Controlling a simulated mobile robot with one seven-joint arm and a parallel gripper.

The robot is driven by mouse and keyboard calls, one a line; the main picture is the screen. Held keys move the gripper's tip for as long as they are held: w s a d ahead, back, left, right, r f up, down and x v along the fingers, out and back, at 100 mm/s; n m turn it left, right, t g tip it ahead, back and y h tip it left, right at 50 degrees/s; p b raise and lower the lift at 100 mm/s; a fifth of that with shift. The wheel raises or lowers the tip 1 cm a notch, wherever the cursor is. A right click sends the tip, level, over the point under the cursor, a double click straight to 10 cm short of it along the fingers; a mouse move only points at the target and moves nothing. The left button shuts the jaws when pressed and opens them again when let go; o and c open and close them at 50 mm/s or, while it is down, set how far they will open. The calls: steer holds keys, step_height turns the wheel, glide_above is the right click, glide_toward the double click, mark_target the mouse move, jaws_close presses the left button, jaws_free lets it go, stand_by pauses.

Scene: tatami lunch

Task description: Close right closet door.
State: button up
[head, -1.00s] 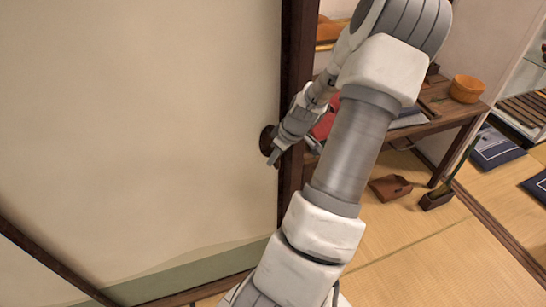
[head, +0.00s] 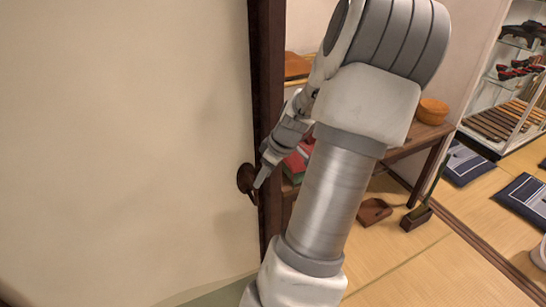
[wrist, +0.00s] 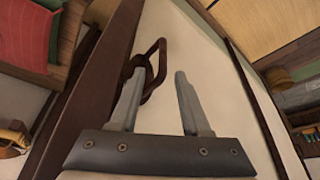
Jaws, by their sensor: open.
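The closet door (head: 120,140) is a large cream panel with a dark wooden edge frame (head: 266,110), filling the left of the head view. A dark round pull (head: 246,180) sits near its right edge. My gripper (head: 262,182) is at this pull, its fingers pointing down in front of the panel. In the wrist view the door panel (wrist: 215,75) lies beyond the fingers. My gripper (wrist: 158,95) is open there, with a dark looped handle (wrist: 152,68) by its left finger. I cannot tell whether the finger touches the handle.
Right of the door edge, a wooden desk (head: 425,132) holds an orange bowl (head: 433,110). A brown dustpan (head: 374,211) lies on the tatami. Cushions (head: 468,163) and a glass shelf unit (head: 510,75) stand further right. Open tatami lies between.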

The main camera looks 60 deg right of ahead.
steer(key=v, duration=0.7)
steer(key=shift+r+p, duration=0.3)
steer(key=shift+p, duration=0.1)
steer(key=shift+s, duration=0.1)
